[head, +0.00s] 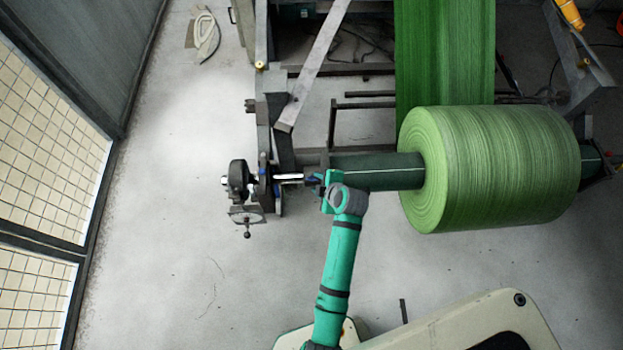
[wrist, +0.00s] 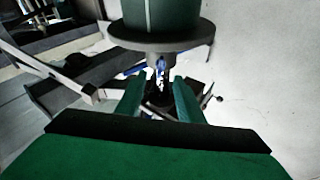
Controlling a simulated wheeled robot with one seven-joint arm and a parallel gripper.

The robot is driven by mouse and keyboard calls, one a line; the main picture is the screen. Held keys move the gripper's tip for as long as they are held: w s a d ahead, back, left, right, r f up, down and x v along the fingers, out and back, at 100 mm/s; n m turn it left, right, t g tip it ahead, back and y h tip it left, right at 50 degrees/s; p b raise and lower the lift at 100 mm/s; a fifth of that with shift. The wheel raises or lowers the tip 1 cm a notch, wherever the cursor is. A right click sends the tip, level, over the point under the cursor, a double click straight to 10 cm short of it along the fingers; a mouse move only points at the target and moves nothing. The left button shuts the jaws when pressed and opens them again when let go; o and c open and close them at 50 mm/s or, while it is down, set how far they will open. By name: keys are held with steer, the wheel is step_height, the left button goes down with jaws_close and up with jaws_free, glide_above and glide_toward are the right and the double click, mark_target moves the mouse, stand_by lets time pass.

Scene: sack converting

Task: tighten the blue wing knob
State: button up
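The blue wing knob (wrist: 160,66) shows in the wrist view just beyond my fingertips, between them in the picture and below the dark round flange. In the head view, a small blue part (head: 262,164) shows on the dark bearing stand; I cannot tell if it is the same knob. My gripper (wrist: 158,88) has its two green fingers apart, with a clear gap between them. In the head view my gripper (head: 312,181) is beside the left end of the roll shaft, pointing left. Whether a finger touches the knob cannot be told.
A large green fabric roll (head: 490,168) sits on the green shaft (head: 375,171) to the right. The bearing stand with a dark handwheel (head: 239,176) is on the left. A slanted metal bar (head: 314,65) rises behind. Floor is free in front and left, up to a mesh fence (head: 45,150).

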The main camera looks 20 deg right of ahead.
mark_target(312, 180)
steer(key=x, duration=0.7)
steer(key=shift+w+f, duration=0.1)
jaws_close()
